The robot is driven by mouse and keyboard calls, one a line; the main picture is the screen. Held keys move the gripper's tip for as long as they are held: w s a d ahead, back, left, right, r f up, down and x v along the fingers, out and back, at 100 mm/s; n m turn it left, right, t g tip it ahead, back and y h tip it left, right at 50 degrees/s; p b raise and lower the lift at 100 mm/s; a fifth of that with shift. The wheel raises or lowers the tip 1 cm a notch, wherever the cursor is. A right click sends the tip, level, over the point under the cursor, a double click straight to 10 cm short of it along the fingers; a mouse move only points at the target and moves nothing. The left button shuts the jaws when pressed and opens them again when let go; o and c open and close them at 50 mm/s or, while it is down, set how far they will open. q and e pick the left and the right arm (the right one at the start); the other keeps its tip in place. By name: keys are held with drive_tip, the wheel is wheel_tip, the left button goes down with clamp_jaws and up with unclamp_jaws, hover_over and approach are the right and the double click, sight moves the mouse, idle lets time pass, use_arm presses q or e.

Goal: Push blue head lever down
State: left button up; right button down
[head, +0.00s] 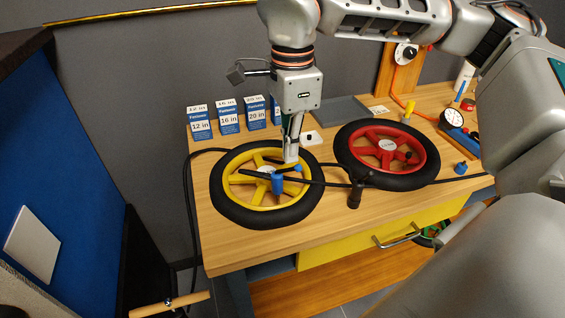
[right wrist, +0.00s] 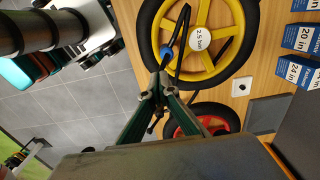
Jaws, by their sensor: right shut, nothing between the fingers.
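The yellow wheel (head: 232,190) with a black tyre lies flat on the bench's left part. A blue pump head (head: 277,184) sits among its spokes, with black rod or hose parts running from it to the right. A small blue piece (head: 298,168) shows by my right gripper's tip. My right gripper (head: 291,156) points down over the wheel, shut and empty, just behind the blue head. In the right wrist view the closed fingertips (right wrist: 158,84) are close to the blue head (right wrist: 166,53); I cannot tell whether they touch. My left gripper is not in view.
A red wheel (head: 372,147) lies to the right, with a black handle (head: 355,191) in front of it. A gauge (head: 452,117) is at the right. The bench's front-left strip is clear.

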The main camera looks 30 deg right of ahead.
sight(296, 166)
drive_tip(key=shift+f, duration=0.25)
idle(0.5)
drive_tip(key=shift+s+d+f+b, duration=0.25)
drive_tip(key=shift+f+b, duration=0.1)
drive_tip(key=shift+f, duration=0.25)
drive_tip(key=shift+s+d+f+b, duration=0.15)
drive_tip(key=shift+s+f+b, duration=0.15)
drive_tip(key=shift+f, duration=0.25)
drive_tip(key=shift+r+p, duration=2.2)
drive_tip(key=shift+r, duration=0.4)
wheel_tip(296, 166, up, 12)
